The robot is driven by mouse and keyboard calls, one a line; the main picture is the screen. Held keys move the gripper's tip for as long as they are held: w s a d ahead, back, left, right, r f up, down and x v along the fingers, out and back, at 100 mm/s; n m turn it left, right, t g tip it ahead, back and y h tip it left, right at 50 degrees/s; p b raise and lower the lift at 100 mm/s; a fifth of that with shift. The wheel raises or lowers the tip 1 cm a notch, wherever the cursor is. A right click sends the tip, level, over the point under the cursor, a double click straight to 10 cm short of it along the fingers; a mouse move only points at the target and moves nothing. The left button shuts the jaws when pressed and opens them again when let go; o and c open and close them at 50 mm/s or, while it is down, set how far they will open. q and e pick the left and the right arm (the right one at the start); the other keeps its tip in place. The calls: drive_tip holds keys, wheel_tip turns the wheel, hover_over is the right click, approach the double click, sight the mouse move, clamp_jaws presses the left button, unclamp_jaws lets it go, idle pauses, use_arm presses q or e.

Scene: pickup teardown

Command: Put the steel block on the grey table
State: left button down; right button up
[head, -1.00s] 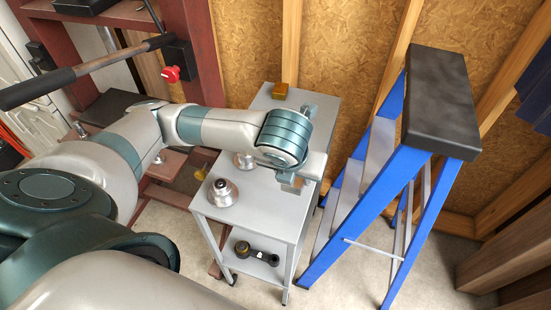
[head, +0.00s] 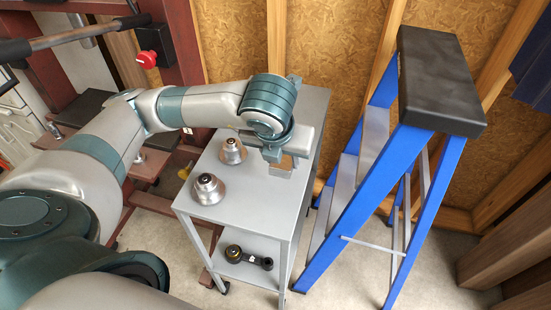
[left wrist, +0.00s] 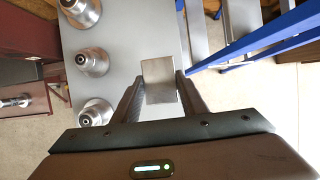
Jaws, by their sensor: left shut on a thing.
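The steel block (left wrist: 160,76) is a small grey metal piece held between the two fingers of my left gripper (left wrist: 158,100). In the head view my left gripper (head: 282,160) points down over the right part of the grey table (head: 232,196), and the block (head: 282,168) shows only partly at its fingers. The table's top also shows in the left wrist view (left wrist: 130,40), with the block near its right edge. I cannot tell whether the block touches the top. My right gripper is not in view.
Silver conical parts (head: 208,188) (head: 232,151) stand on the table's left side; the wrist view shows a third (left wrist: 96,112). A black part (head: 248,256) lies on the lower shelf. A blue stepladder (head: 375,165) stands close on the right.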

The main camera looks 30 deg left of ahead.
use_arm(q)
drive_tip(key=w+a+f, duration=0.2)
drive_tip(key=w+a+f+b, duration=0.1)
drive_tip(key=w+a, duration=0.1)
drive_tip(key=shift+w+f, duration=0.25)
drive_tip(key=shift+f, duration=0.1)
drive_tip(key=shift+w+a+f, duration=0.35)
drive_tip(key=shift+w+a, duration=0.3)
drive_tip(key=shift+w, duration=0.1)
drive_tip(key=shift+w+a+f, duration=0.15)
drive_tip(key=shift+w+f, duration=0.05)
drive_tip(key=shift+f, duration=0.05)
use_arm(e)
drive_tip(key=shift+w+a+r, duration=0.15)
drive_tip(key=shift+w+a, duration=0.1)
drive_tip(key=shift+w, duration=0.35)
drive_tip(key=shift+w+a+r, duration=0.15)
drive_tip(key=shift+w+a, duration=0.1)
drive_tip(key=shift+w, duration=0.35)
